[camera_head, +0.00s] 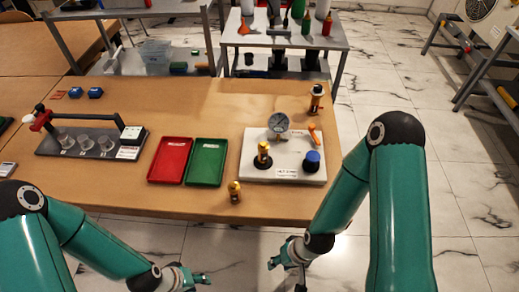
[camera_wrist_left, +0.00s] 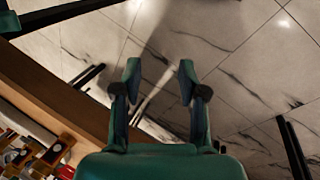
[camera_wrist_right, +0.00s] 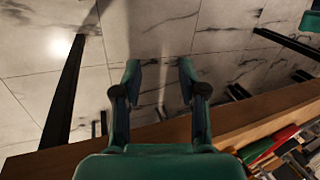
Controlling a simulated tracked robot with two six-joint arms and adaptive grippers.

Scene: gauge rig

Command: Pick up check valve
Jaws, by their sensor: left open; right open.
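Several small brass parts look like valves, and I cannot tell for sure which is the check valve. One brass part (camera_head: 234,192) stands upright near the table's front edge, just below the green tray. Another brass part (camera_head: 263,155) stands on a black round base on the white rig plate. A third, darker brass part (camera_head: 316,98) stands at the table's back right. My left gripper (camera_head: 201,279) is open and empty in front of the table; its wrist view shows bare floor between the fingers (camera_wrist_left: 160,70). My right gripper (camera_head: 284,266) is open and empty, below the table's front edge.
The white plate (camera_head: 310,140) carries a gauge (camera_head: 278,122) and a blue-topped knob (camera_head: 312,160). A red tray (camera_head: 170,160) and an empty green tray (camera_head: 207,162) lie left of it. A black stand (camera_head: 90,143) holds glass cups. The table's front strip is mostly clear.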

